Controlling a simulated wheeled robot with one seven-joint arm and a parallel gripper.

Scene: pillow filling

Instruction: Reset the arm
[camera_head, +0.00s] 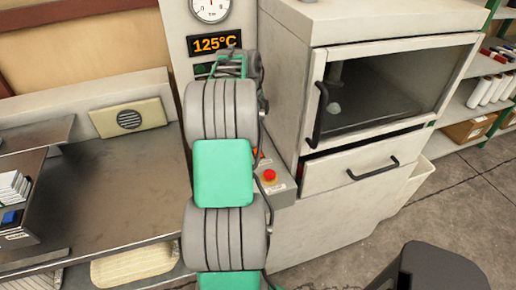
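My arm (223,172), grey and green, reaches up from the bottom of the head view through the middle. Its far end (231,65) lies in front of a grey column with a lit display reading 125°C (213,44). The fingers of my gripper cannot be made out there, so whether it is open, shut or holding anything does not show.
A white oven-like cabinet (345,190) with a dark window stands close on the right. A red button (269,175) sits beside my arm. A metal worktop (120,190) with a tan tray (133,265) is left. Shelves (462,98) stand far right.

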